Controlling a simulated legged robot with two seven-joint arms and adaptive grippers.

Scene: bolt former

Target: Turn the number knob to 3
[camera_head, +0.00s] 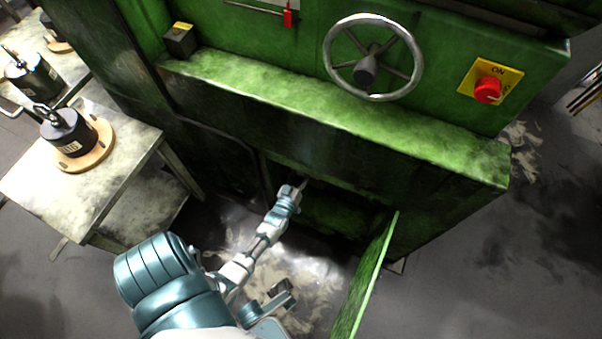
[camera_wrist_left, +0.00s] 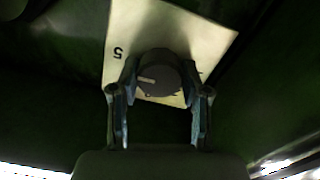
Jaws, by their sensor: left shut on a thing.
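The number knob (camera_wrist_left: 160,72) is dark grey and round, with a white pointer line that points left in the left wrist view. It sits on a pale plate (camera_wrist_left: 190,30) that carries an upside-down 5 at the knob's upper left. Other marks are mostly hidden behind the knob and fingers. My left gripper (camera_wrist_left: 161,80) is shut on the knob, one finger on each side. In the head view, my left gripper (camera_head: 300,186) reaches into the dark opening low in the green machine, and the knob is hidden there.
A green door (camera_head: 366,280) stands open to the right of my left arm. Above are a handwheel (camera_head: 373,57), a red switch (camera_head: 488,90) on a yellow plate and a green ledge (camera_head: 330,110). A metal table (camera_head: 125,150) with black weights stands at the left.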

